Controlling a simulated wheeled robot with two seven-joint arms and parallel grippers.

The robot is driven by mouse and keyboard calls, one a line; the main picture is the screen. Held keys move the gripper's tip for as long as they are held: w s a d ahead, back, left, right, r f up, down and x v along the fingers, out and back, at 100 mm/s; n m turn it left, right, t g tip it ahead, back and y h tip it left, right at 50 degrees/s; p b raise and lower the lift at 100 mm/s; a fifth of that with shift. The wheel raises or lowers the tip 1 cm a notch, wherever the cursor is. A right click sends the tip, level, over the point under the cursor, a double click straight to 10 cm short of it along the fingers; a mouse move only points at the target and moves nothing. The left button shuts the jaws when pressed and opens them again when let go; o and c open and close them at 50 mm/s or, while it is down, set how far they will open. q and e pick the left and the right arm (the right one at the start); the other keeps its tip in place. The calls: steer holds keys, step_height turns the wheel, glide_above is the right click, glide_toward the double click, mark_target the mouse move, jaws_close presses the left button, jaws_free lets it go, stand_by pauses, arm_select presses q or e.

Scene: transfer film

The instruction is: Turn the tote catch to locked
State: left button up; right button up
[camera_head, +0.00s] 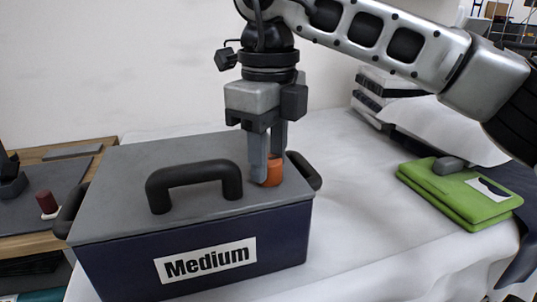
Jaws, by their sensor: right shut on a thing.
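The tote (284,247) is a dark blue box with a grey lid (130,170), a black top handle (194,174) and a white label reading "Medium". It stands on a white-covered table. The orange catch (272,178) sits on the lid, right of the handle. My right gripper (266,178) points down at the catch from above, its fingers closed on it. The fingers hide part of the catch, and no locked or unlocked marking can be made out. Part of a dark gripper, my left (10,180), shows at the left edge; its fingertips are not clear.
A green folder (460,192) with a grey object on it lies at the right. White and black stacked items (378,92) stand at the back right. A wooden bench (50,155) with a dark red cylinder (46,202) is at the left. The white surface (350,235) right of the tote is clear.

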steer(key=shift+m, duration=0.5)
steer(key=o, duration=1)
